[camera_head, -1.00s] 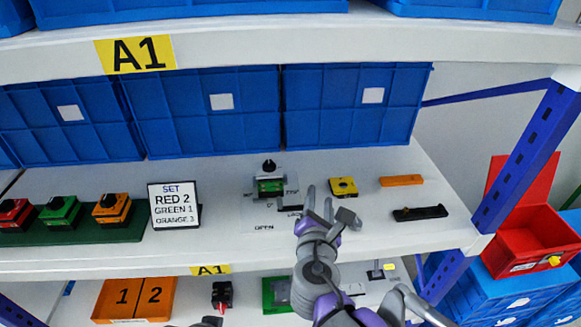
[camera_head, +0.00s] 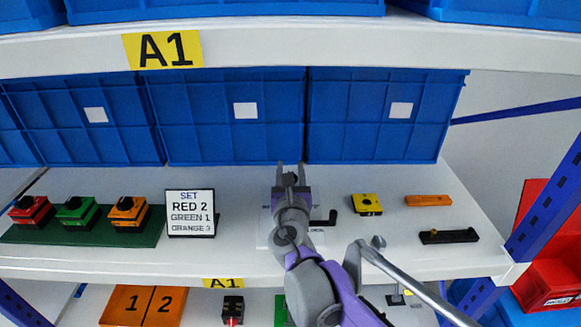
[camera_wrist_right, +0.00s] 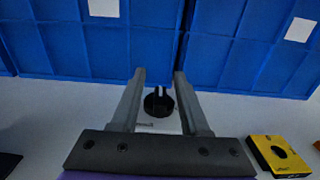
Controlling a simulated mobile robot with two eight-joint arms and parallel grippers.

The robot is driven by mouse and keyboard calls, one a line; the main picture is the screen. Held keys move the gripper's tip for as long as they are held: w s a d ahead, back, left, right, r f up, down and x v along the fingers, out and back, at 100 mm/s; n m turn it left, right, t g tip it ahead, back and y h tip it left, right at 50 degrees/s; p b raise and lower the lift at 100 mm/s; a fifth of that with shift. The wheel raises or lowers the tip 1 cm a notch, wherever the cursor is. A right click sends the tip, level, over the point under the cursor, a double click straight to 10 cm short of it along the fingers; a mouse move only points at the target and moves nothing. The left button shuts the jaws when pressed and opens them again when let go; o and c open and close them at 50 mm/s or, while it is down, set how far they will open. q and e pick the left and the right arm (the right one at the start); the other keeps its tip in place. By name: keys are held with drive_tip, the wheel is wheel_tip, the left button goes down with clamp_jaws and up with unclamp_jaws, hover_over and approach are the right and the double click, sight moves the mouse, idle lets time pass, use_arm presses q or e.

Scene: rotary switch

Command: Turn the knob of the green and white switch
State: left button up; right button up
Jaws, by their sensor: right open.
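The switch's black knob (camera_wrist_right: 158,103) shows in the right wrist view, between and beyond the two fingers of my right gripper (camera_wrist_right: 159,75), with a light ridge on top. I cannot tell whether either finger touches it. In the head view my right gripper (camera_head: 291,168) points away from me over the switch's place on the middle shelf, fingers apart and empty. It hides the green and white switch body there. Part of a pale plate (camera_head: 264,239) shows beside the gripper. My left gripper is not in view.
Blue bins (camera_head: 236,130) stand close behind. A black L-shaped handle (camera_head: 325,219) lies just right of the gripper, with a yellow block (camera_head: 367,204) further right. A sign (camera_head: 190,213) and a green base (camera_head: 85,240) with red, green and orange switches stand left.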

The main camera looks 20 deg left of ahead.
drive_tip(key=shift+w+a, duration=0.1)
drive_tip(key=shift+w, duration=0.4)
clamp_jaws()
